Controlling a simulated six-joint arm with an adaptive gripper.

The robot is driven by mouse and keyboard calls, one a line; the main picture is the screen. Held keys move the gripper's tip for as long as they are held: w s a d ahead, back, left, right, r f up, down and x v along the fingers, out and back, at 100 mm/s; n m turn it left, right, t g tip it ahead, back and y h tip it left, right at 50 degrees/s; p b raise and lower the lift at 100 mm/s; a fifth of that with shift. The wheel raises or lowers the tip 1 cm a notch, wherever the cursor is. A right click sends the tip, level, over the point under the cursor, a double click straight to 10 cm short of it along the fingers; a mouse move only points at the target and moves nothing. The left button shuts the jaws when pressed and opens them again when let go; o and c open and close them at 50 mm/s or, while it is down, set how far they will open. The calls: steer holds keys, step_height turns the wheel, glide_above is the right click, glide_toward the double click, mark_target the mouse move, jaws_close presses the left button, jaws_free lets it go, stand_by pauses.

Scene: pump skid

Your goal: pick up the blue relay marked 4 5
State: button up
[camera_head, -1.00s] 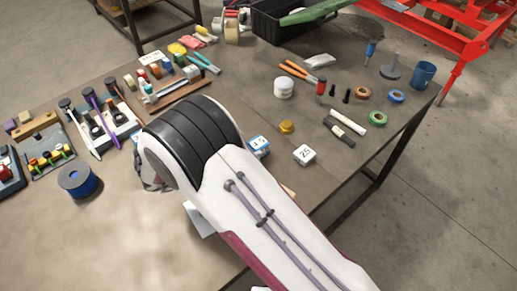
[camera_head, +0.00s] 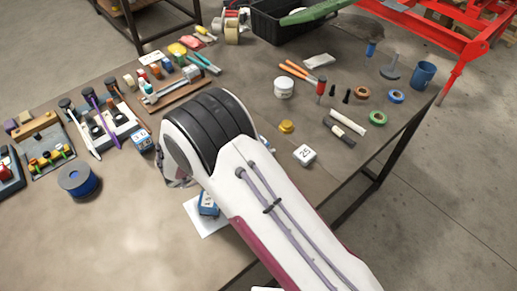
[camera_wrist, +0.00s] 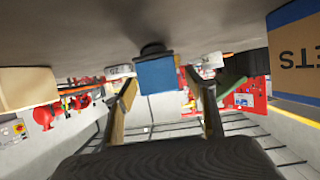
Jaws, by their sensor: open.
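In the head view, one blue relay (camera_head: 142,140) stands by the tool rack and another blue relay (camera_head: 208,203) sits on a white sheet. A sliver of a third blue relay (camera_head: 268,144) shows at the right edge of my arm. I cannot surely read 4 5 on any of them. In the wrist view, a blue block (camera_wrist: 156,74) appears between and beyond the open fingers of my gripper (camera_wrist: 167,92), with no visible grip on it. Its marking does not show. My arm hides the gripper's fingers in the head view.
A white block marked 25 (camera_head: 304,155) and a yellow knob (camera_head: 287,127) lie right of my arm. A blue spool (camera_head: 78,180) and tool racks are at left. The front left tabletop is clear. In the wrist view, boxes (camera_wrist: 26,88) (camera_wrist: 296,58) flank the fingers.

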steer(key=shift+w+d+f, duration=0.2)
steer(key=shift+w+d, duration=0.1)
steer(key=shift+w, duration=0.05)
stand_by(0.3)
steer(key=c, duration=1.3)
